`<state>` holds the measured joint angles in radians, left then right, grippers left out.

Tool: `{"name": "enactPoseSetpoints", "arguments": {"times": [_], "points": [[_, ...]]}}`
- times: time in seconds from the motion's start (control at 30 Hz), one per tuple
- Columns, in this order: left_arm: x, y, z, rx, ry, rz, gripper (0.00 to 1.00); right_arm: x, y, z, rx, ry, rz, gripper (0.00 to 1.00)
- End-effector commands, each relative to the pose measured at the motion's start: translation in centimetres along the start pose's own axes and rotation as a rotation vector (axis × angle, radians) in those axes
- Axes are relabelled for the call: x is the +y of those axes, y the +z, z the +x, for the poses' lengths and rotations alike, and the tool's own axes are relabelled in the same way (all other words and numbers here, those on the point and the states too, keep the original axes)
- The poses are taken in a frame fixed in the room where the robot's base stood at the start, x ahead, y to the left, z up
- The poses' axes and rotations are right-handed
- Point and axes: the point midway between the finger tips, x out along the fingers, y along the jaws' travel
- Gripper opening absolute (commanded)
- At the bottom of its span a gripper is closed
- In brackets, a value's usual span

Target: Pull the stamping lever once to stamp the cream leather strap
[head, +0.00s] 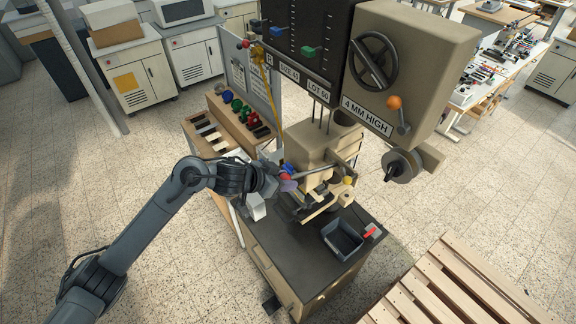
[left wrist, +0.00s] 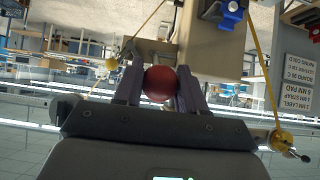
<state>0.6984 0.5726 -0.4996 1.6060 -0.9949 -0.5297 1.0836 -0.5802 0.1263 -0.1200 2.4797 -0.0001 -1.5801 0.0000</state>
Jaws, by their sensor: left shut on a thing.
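The stamping press (head: 305,145) stands on a dark-topped bench. Its lever (head: 311,171) is a thin metal rod that reaches out to the left, with a red ball knob at its end. My left gripper (head: 287,178) is at that end. In the left wrist view the red knob (left wrist: 160,84) sits between the two fingers, which are closed on it. A cream strip (head: 321,209) sticks out at the front of the press; I cannot tell for sure that it is the leather strap. My right gripper is not in view.
A dark open tray (head: 342,240) and a red-marked item (head: 371,232) lie on the bench's right part. A rack with strips and coloured spools (head: 238,108) stands at the left. A large labelled panel (head: 310,50) hangs behind. A wooden pallet (head: 450,285) is at lower right.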

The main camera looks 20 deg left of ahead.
Motion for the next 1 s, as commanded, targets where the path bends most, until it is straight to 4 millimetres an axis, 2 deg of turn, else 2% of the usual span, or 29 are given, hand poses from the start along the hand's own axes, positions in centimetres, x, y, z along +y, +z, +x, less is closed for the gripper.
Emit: {"name": "enactPoseSetpoints", "arguments": {"times": [0.33, 1.0], "points": [[0.0, -2.8, -0.6, 0.006, 0.000, 0.000, 0.01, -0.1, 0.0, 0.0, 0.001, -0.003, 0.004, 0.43], [0.0, -6.8, -0.9, 0.005, -0.001, -0.002, 0.01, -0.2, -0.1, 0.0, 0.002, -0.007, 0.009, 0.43]]}}
